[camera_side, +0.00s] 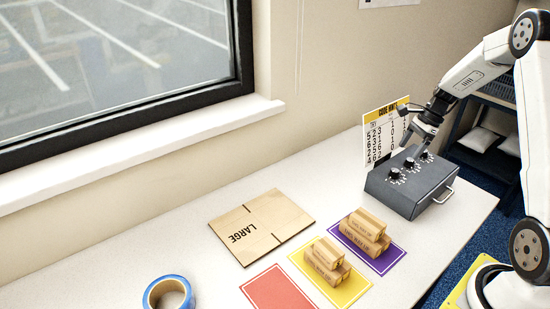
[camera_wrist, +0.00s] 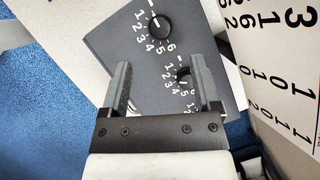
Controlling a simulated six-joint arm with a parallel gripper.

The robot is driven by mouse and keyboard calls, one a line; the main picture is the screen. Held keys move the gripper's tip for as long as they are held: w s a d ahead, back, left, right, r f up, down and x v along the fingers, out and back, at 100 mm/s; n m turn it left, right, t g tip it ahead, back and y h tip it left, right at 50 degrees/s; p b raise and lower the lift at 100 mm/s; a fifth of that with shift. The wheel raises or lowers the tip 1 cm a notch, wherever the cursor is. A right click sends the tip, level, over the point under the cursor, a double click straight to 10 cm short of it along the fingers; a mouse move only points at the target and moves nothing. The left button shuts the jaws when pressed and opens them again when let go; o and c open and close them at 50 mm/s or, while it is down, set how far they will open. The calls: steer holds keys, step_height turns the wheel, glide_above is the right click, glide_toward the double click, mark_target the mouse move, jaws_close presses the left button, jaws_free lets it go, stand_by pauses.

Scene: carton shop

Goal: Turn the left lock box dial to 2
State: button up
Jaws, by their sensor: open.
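The dark grey lock box (camera_side: 408,196) stands near the right end of the table, with a row of three black dials on its sloped top. The left dial (camera_side: 393,171) is clear of my gripper in the side view. The middle dial (camera_side: 409,162) and right dial (camera_side: 424,155) are near the fingers. My gripper (camera_wrist: 162,66) is open and empty above the box. The wrist view shows one numbered dial (camera_wrist: 160,27) beyond the fingertips and another (camera_wrist: 184,74) between the fingers, partly covered. I cannot tell which numbers their pointers show.
A number card (camera_side: 385,137) with a yellow header stands behind the box, close to my gripper. A flat LARGE carton (camera_side: 262,226), small cartons (camera_side: 327,255) on coloured mats and a blue tape roll (camera_side: 168,292) lie to the left.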

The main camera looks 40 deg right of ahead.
mark_target(395, 170)
steer(key=shift+f, duration=0.15)
steer(key=shift+x, duration=3.8)
jaws_close()
